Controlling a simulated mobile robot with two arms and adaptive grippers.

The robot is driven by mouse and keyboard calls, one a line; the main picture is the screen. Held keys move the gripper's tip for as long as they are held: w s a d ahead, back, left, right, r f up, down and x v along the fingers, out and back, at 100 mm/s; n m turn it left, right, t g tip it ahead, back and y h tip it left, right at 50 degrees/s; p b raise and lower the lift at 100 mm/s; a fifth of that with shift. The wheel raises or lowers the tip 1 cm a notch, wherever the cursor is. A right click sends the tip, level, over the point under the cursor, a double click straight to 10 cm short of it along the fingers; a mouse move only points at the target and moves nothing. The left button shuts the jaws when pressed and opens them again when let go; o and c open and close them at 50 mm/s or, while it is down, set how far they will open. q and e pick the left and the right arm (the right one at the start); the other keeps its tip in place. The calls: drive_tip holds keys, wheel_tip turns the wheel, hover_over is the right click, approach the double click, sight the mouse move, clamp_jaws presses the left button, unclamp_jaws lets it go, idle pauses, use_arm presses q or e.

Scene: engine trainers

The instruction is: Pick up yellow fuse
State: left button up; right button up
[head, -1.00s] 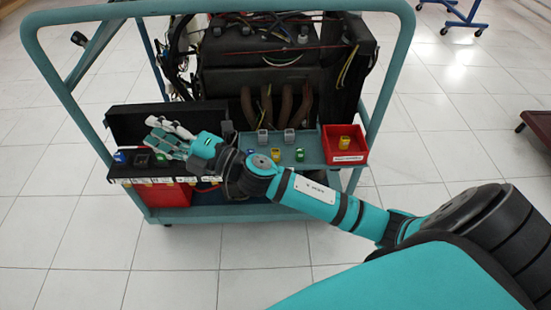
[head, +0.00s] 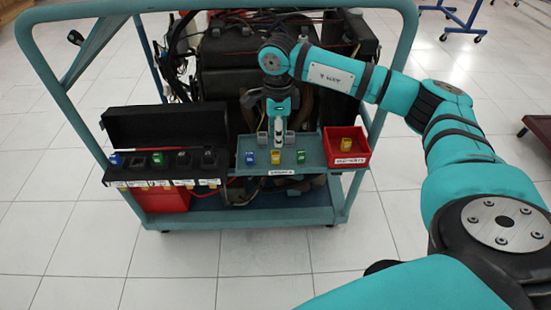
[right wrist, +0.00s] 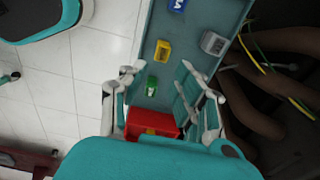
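A yellow fuse (head: 276,157) stands on the teal tray (head: 238,165), between a blue fuse (head: 249,157) and a green fuse (head: 300,156). A second yellow fuse (head: 346,143) is in the red bin (head: 345,160) at the tray's right end. My right gripper (head: 280,143) points down over the tray, just behind the tray's yellow fuse in the head view. In the right wrist view, the gripper (right wrist: 160,72) is open with nothing between its fingers. The tray's yellow fuse (right wrist: 163,51) lies just beyond the fingertips there, and the green fuse (right wrist: 151,86) shows between the fingers. My left gripper is out of view.
A black fuse box (head: 165,127) with its lid raised holds several fuses, left of the tray. Grey fuses are at the tray's back; one (right wrist: 213,43) shows near the right finger. The engine (head: 230,70) and cart frame (head: 395,60) stand close around.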

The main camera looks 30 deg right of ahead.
sight(275, 153)
wheel_tip(275, 153, down, 3)
drive_tip(key=shift+f, duration=0.15)
drive_tip(key=f, duration=0.1)
drive_tip(key=f+b, duration=0.1)
drive_tip(key=f, duration=0.3)
drive_tip(key=shift+w+a+f+b, duration=0.2)
drive_tip(key=shift+a+b, duration=0.05)
drive_tip(key=shift+b, duration=0.05)
drive_tip(key=shift+r, duration=0.1)
drive_tip(key=c, duration=0.6)
